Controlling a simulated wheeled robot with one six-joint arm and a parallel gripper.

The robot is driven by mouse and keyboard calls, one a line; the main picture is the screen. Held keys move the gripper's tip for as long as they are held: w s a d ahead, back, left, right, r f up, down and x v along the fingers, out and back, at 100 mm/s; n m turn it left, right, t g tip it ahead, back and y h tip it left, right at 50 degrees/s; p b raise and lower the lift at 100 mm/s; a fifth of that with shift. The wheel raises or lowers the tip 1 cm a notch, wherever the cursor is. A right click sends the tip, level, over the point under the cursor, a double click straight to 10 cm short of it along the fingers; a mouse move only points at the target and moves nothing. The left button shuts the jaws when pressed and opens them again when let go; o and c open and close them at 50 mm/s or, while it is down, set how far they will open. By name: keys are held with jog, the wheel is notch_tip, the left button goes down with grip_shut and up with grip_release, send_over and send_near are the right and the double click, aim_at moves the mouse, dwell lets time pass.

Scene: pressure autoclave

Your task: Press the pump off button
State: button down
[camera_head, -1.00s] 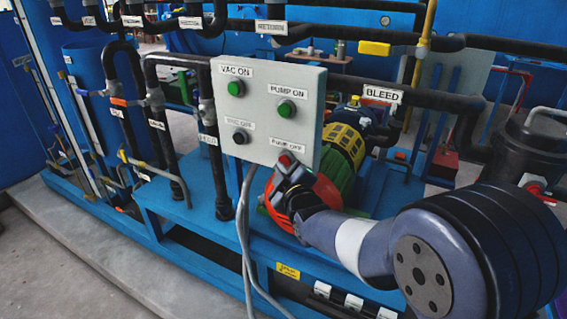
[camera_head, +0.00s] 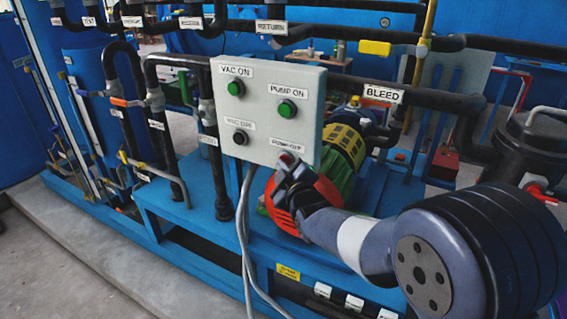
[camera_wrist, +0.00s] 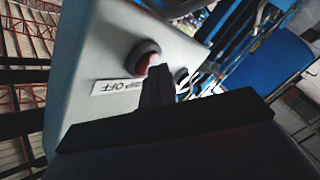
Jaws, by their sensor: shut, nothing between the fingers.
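The pump off button (camera_wrist: 145,59) is a red cap in a dark ring on the pale control box. It shows in the wrist view beside its partly covered label (camera_wrist: 112,87). My gripper (camera_wrist: 157,72) is shut and empty, its fingertips overlapping the edge of the red cap. I cannot tell whether they touch it. In the head view my gripper (camera_head: 288,162) is at the lower right of the control box (camera_head: 262,78), just under the pump off label (camera_head: 286,147). It hides most of the button there.
A pump motor (camera_head: 345,150) stands behind the box. Grey cables (camera_head: 245,230) hang below. Dark pipes surround the box.

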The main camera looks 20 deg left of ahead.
jog(key=shift+s, duration=0.1)
jog(key=shift+s+b, duration=0.65)
jog(key=shift+s, duration=0.2)
jog(key=s, duration=0.1)
jog(key=s+b, duration=0.1)
jog(key=s, duration=0.2)
jog(key=shift+s+a, duration=0.25)
jog(key=shift+s, duration=0.15)
jog(key=shift+w, duration=0.1)
dwell(0.3)
